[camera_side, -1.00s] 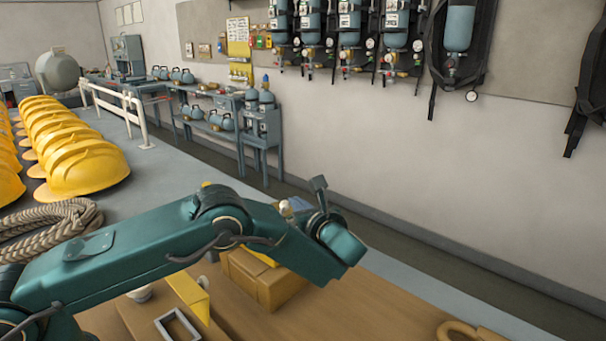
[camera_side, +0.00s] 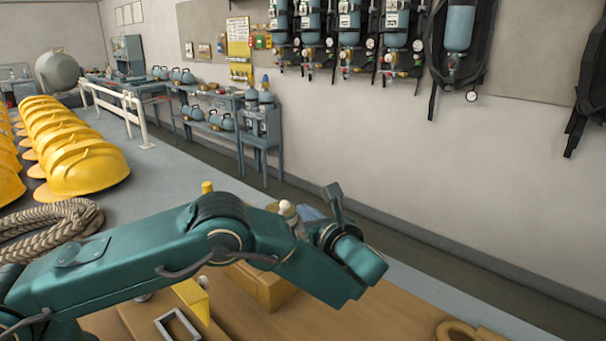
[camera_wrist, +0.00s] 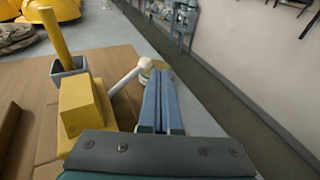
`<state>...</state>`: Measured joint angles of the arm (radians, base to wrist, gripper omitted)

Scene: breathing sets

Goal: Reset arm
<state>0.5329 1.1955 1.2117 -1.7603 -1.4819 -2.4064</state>
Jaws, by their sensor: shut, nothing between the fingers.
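My gripper (camera_wrist: 160,102) shows in the wrist view as two blue fingers lying side by side, shut with nothing between them. They point away over the edge of the brown work surface (camera_wrist: 25,85). A white-knobbed rod (camera_wrist: 130,75) stands close to the left of the fingers; I cannot tell whether they touch. Further left are a yellow block (camera_wrist: 84,108) and a yellow cylinder (camera_wrist: 50,36) upright in a grey square holder (camera_wrist: 70,78). In the side view my arm hides most of the gripper.
In the side view, a tan block (camera_side: 270,292), a yellow wedge (camera_side: 193,298) and a grey square frame (camera_side: 178,328) sit under my arm. A wooden ring (camera_side: 457,331) lies at the right. Coiled rope (camera_side: 55,222) and yellow helmets (camera_side: 85,168) are at left.

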